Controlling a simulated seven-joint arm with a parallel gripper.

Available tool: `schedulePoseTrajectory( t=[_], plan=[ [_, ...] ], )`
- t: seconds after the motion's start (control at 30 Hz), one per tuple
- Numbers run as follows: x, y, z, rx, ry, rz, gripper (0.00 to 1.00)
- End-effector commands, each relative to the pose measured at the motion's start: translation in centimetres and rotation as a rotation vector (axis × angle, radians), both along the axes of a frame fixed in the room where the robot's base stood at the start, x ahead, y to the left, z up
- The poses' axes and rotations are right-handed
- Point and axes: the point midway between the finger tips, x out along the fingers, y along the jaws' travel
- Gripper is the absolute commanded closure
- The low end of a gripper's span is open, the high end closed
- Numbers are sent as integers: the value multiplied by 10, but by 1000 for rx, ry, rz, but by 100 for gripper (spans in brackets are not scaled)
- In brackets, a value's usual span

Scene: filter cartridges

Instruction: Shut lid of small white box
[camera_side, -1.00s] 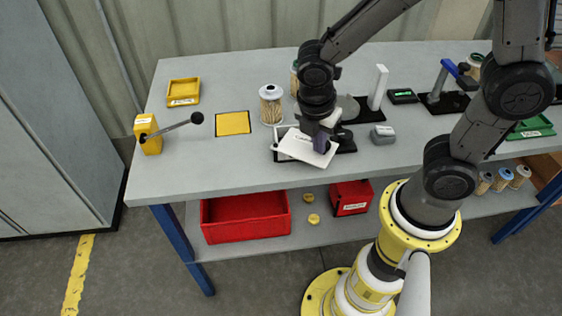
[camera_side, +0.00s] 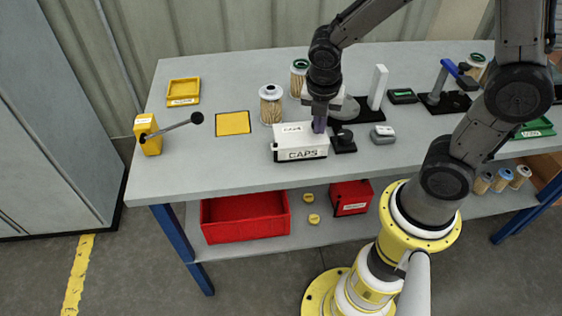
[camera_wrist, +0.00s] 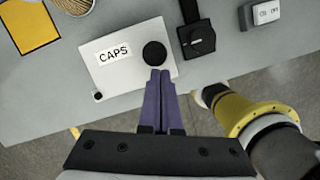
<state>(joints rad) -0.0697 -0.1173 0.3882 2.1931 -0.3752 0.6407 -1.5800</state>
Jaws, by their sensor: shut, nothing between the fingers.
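The small white box (camera_side: 300,153) stands on the grey bench, with "CAPS" on its front. Its lid (camera_side: 292,131) lies flat on top and looks shut; no gap shows. In the wrist view the lid (camera_wrist: 125,75) carries a "CAPS" label and a black round spot (camera_wrist: 154,53). My gripper (camera_side: 319,128) is at the right end of the lid, pointing down. Its purple fingers are together and empty in the wrist view (camera_wrist: 158,72), with tips over the lid beside the black spot. I cannot tell whether they touch it.
A black-based device (camera_side: 343,142) stands close to the box's right side, and a grey device (camera_side: 383,134) farther right. A filter cartridge (camera_side: 271,105) stands behind the box. A yellow square (camera_side: 233,123) lies left.

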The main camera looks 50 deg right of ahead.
Motion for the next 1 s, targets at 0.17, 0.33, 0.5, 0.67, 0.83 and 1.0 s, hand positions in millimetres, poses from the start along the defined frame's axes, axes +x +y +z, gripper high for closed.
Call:
schedulePoseTrajectory(
  t=[0.17, 0.33, 0.5, 0.67, 0.83, 1.0],
  plan=[
    [1, -1, 0, 0, 0, -1, 100],
    [1, -1, 0, 0, 0, -1, 100],
    [0, 0, 0, 0, 0, -1, 100],
    [-5, 9, 2, 1, -1, 2, 100],
    [-20, 31, 7, 1, -2, 7, 100],
    [-25, 39, 42, 2, -8, 1, 100]
  ],
)
